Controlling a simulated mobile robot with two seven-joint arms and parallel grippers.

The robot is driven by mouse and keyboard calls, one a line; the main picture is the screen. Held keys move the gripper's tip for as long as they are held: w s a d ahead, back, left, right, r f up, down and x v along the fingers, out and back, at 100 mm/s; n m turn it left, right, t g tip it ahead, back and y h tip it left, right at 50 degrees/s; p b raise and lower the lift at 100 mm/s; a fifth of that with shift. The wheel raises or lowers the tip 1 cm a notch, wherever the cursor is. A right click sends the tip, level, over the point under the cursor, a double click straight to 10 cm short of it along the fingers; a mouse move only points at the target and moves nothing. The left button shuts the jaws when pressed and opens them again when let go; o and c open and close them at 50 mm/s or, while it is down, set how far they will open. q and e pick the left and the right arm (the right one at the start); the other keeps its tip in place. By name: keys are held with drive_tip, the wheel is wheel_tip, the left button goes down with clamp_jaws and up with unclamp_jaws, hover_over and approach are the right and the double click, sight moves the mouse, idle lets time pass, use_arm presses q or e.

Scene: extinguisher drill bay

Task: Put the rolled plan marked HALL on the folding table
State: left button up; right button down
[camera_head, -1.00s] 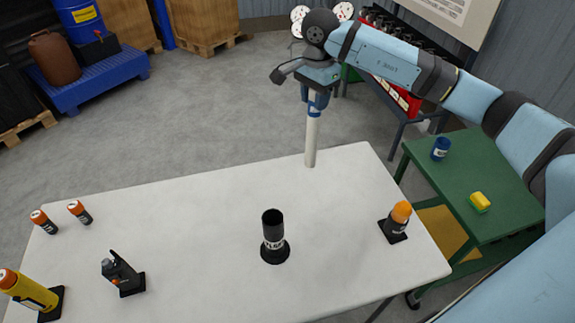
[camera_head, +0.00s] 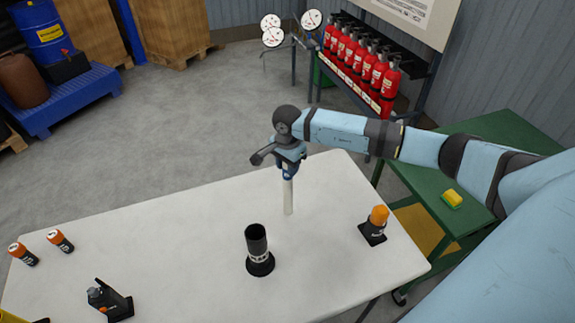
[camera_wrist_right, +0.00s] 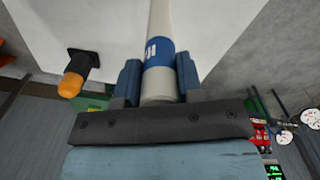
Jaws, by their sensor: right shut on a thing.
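My right gripper (camera_head: 289,172) is shut on a pale rolled plan (camera_head: 288,198), which hangs upright below it over the white folding table (camera_head: 190,225). In the wrist view the jaws (camera_wrist_right: 158,80) close on both sides of the plan's blue band (camera_wrist_right: 158,52). White marks show on the band but I cannot read HALL there. The plan's lower end is over the far middle part of the tabletop; I cannot tell whether it touches. My left gripper is not in view.
A black upright tube holder (camera_head: 258,250) stands near the plan. An orange-topped item (camera_head: 376,222) is to the right, orange-and-black cylinders (camera_head: 60,240) to the left. A green cart (camera_head: 480,215) with a yellow block (camera_head: 452,199) adjoins the right edge. The table's middle left is clear.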

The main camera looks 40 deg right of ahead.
drive_tip(key=shift+f, duration=0.35)
drive_tip(key=shift+f+b, duration=0.2)
drive_tip(key=shift+b, duration=0.1)
drive_tip(key=c, duration=0.8)
unclamp_jaws()
drive_tip(key=shift+o, duration=0.2)
drive_tip(key=shift+r, duration=0.15)
